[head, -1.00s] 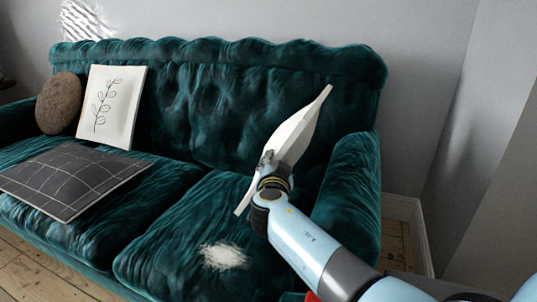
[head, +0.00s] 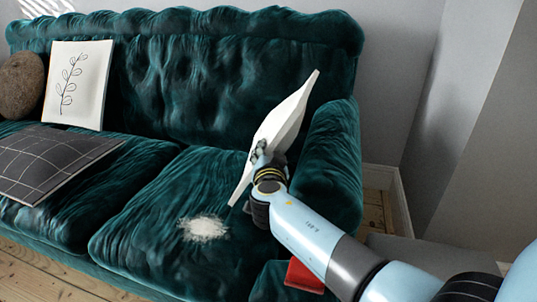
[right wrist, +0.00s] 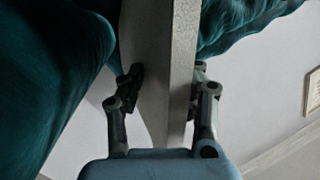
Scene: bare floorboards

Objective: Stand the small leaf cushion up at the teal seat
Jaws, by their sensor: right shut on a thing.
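A pale, thin square cushion (head: 284,122) is seen nearly edge-on in the head view, tilted, above the right seat of the teal sofa (head: 185,75). In the right wrist view, the pale cushion (right wrist: 152,50) stands between the two fingers (right wrist: 165,88). Whether its lower corner touches the seat (head: 150,205) is unclear. Another white cushion with a dark leaf sprig (head: 77,85) leans upright against the backrest at left. My left gripper is out of view.
A brown round cushion (head: 20,85) stands at far left. A dark checked cushion (head: 50,165) lies flat on the left seat. A whitish fuzzy patch (head: 203,228) is on the right seat's front. The sofa's right armrest (head: 330,160) is close beside the held cushion.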

